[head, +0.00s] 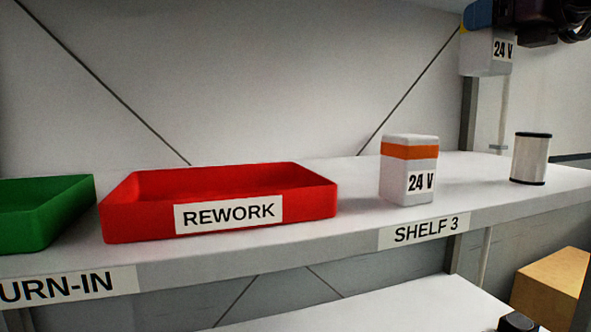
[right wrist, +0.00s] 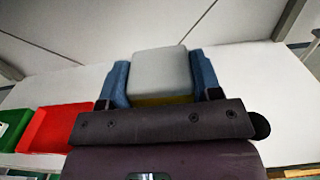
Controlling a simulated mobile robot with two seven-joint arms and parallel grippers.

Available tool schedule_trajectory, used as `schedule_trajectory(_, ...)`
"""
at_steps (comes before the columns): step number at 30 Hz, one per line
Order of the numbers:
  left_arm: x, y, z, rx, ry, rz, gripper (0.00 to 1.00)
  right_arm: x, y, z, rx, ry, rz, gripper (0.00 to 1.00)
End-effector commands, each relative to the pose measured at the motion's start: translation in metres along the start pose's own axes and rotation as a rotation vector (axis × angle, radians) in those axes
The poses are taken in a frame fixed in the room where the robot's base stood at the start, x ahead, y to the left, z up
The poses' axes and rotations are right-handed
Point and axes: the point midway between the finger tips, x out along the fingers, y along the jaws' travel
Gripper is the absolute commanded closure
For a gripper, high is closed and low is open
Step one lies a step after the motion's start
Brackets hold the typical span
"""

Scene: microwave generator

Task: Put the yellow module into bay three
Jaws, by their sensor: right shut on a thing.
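My right gripper (head: 482,14) is at the top right of the head view, above the right part of the shelf. It is shut on the yellow module (head: 484,52), a pale box with a yellow band and a "24 V" label. In the right wrist view, the module (right wrist: 160,66) sits between the two blue fingers, its pale end facing away from the gripper and a yellow strip near the palm. In the head view it is held clear of the shelf. Bay three is not recognisable in either view. My left gripper is not in view.
On the shelf (head: 300,238) stand a green tray (head: 40,215), a red REWORK tray (head: 140,222), an orange-banded 24 V module (head: 397,185) and a pale cylinder with dark rims (head: 530,160). A cardboard-coloured box (head: 552,285) is below right. Bare shelf lies between the orange-banded module and cylinder.

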Motion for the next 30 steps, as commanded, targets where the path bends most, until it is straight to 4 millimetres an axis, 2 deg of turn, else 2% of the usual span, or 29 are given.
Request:
schedule_trajectory(14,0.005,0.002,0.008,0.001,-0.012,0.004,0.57,0.001,0.0,-0.071,-0.001,0.003,0.0,0.72)
schedule_trajectory(24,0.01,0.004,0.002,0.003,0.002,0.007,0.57,0.001,-0.001,-0.12,-0.001,0.002,0.0,0.72)
schedule_trajectory(30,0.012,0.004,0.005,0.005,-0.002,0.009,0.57,0.001,0.0,-0.15,0.0,0.004,0.0,0.72)
